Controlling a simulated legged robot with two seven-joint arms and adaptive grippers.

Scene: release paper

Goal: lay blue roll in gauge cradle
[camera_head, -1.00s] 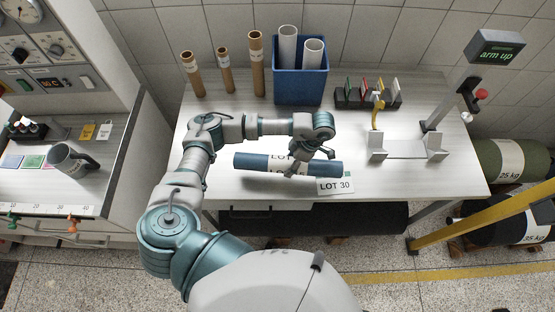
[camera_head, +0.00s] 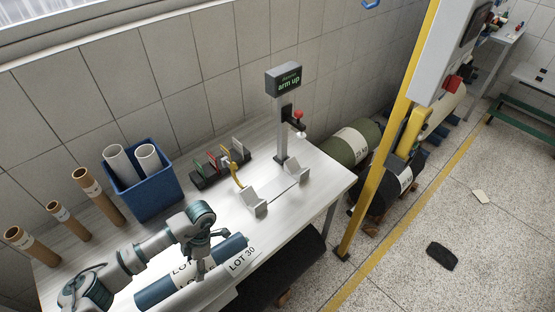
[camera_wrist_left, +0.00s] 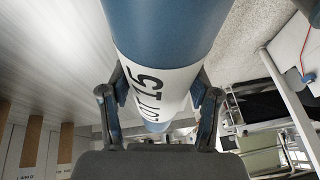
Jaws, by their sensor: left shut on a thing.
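The blue roll (camera_head: 158,291) has a white label and lies lengthwise near the front of the bench. My left gripper (camera_head: 203,262) is shut around its middle from above. In the left wrist view the roll (camera_wrist_left: 165,30) passes between both fingers (camera_wrist_left: 158,105), its label partly readable. I cannot tell whether the roll touches the bench. The gauge cradle has two grey V-shaped supports, a near one (camera_head: 254,203) and a far one (camera_head: 291,169). Both are empty, to the right of the gripper. A yellow arm (camera_head: 237,172) stands raised beside them. My right gripper is not in view.
A display post (camera_head: 284,82) reading "arm up" stands behind the cradle. A rack of coloured cards (camera_head: 216,167), a blue bin with white tubes (camera_head: 152,197) and brown tubes (camera_head: 98,193) line the back. A "LOT 30" card (camera_head: 242,258) sits at the front edge.

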